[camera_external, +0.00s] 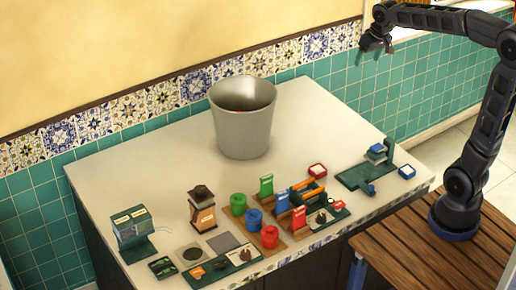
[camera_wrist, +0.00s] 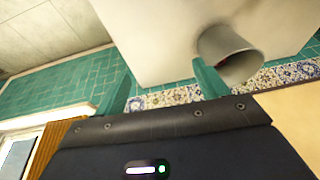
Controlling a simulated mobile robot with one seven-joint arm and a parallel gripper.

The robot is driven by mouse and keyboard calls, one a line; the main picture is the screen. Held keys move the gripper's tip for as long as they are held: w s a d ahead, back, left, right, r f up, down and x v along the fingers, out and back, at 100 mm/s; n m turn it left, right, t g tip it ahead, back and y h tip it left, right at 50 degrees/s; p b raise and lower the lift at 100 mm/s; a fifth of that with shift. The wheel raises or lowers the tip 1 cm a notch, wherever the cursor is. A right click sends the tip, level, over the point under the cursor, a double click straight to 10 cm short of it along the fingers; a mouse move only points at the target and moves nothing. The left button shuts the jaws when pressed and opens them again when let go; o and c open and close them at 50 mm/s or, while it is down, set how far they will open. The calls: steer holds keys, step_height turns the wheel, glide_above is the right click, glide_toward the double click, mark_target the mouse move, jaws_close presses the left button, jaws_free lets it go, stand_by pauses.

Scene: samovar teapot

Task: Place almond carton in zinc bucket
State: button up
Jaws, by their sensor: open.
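The zinc bucket (camera_external: 243,130) stands upright at the back middle of the white counter, and it also shows in the wrist view (camera_wrist: 221,45). A small dark red patch shows inside it in both views, mostly hidden by the wall. I cannot tell what it is. I cannot make out the almond carton for certain among the things on the counter. My gripper (camera_external: 376,43) is open and empty, high at the upper right of the external view, well apart from the bucket and the counter.
Several small items crowd the counter's front: green, blue and red cylinders (camera_external: 254,218), a brown and black grinder-like object (camera_external: 202,208), a green box on a stand (camera_external: 131,226) and a green device (camera_external: 365,175). A tiled wall (camera_external: 160,103) runs behind. The counter's back left is clear.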

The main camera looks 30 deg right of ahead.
steer(key=s+d+f, duration=0.3)
steer(key=s, duration=0.8)
steer(key=s+d+f+t, duration=0.1)
steer(key=s+d+f, duration=0.1)
steer(key=s, duration=1)
steer(key=shift+s+d+f, duration=0.3)
steer(key=shift+d+f, duration=0.1)
steer(key=shift+d, duration=0.2)
